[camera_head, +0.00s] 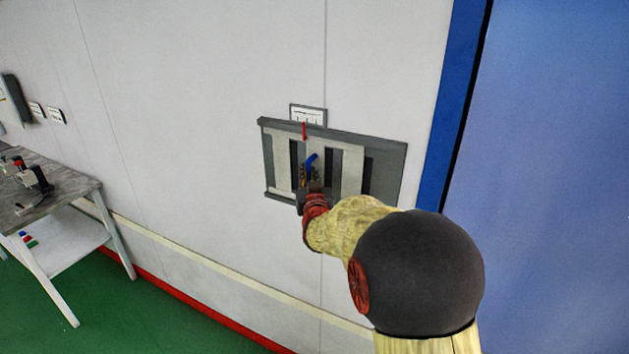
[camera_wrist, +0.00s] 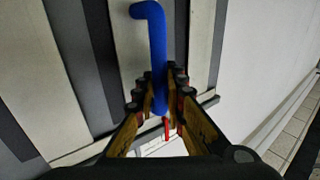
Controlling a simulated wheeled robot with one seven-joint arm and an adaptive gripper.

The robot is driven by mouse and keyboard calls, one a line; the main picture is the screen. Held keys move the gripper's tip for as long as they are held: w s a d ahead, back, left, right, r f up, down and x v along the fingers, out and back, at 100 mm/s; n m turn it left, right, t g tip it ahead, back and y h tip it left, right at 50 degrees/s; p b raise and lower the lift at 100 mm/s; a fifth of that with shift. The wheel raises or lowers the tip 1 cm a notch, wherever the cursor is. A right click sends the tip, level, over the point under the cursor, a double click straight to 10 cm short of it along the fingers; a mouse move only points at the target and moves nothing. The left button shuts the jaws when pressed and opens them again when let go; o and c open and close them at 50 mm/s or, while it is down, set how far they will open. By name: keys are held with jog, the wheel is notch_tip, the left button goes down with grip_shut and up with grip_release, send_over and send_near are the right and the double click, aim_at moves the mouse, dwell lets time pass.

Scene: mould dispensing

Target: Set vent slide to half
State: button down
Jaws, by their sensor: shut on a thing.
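The vent (camera_head: 385,146) is a dark grey framed panel on the white wall, with pale upright slats (camera_head: 351,170) and dark gaps between them. Its slide has a bent blue handle (camera_head: 312,160), which also shows in the wrist view (camera_wrist: 157,50). My gripper (camera_head: 310,180) is shut on the handle, its fingers on both sides of it in the wrist view (camera_wrist: 161,92). A red pointer (camera_head: 304,131) stands below a small white scale label (camera_head: 308,115), left of the label's middle. The scale's marks are too small to read. My gripper hides the vent's lower middle.
A grey-topped workbench (camera_head: 60,180) with small devices stands at the left, well apart from the vent. A blue upright post (camera_head: 455,100) and blue panel (camera_head: 560,150) stand to the right. The wall around the vent is clear.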

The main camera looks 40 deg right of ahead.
jog(key=c, duration=1.8)
grip_release()
jog(key=shift+c, duration=0.2)
jog(key=shift+s, duration=0.1)
jog(key=v, duration=1.2)
